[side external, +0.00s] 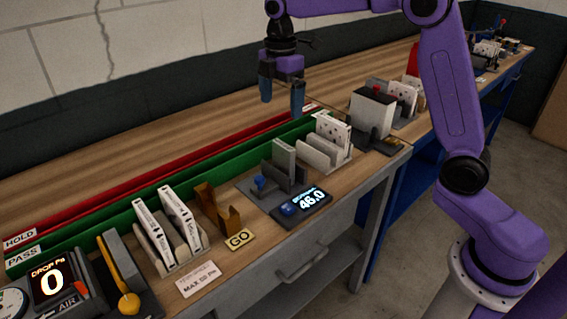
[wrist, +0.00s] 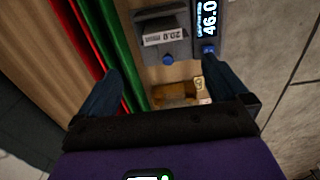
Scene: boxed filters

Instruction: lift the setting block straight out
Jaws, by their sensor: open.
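The setting block (side external: 284,154) is a grey upright block standing in a grey gauge fixture (side external: 250,191) with a blue knob. In the wrist view the block (wrist: 165,36) shows a white label reading "20.0" near the top of the picture, with the blue knob below it. A display beside the fixture (side external: 303,204) reads 46.0. My gripper (side external: 281,97) is open and empty, high above the bench and apart from the block. In the wrist view the fingers of my gripper (wrist: 177,75) are spread wide, and the block lies beyond their tips. The block's lower part is hidden.
Green (side external: 130,190) and red (side external: 80,210) channels run along the back of the bench. A brown slotted gauge (side external: 229,213) with a GO plate stands left of the fixture. Racks of white filters stand left (side external: 182,262) and right (side external: 326,160) of it.

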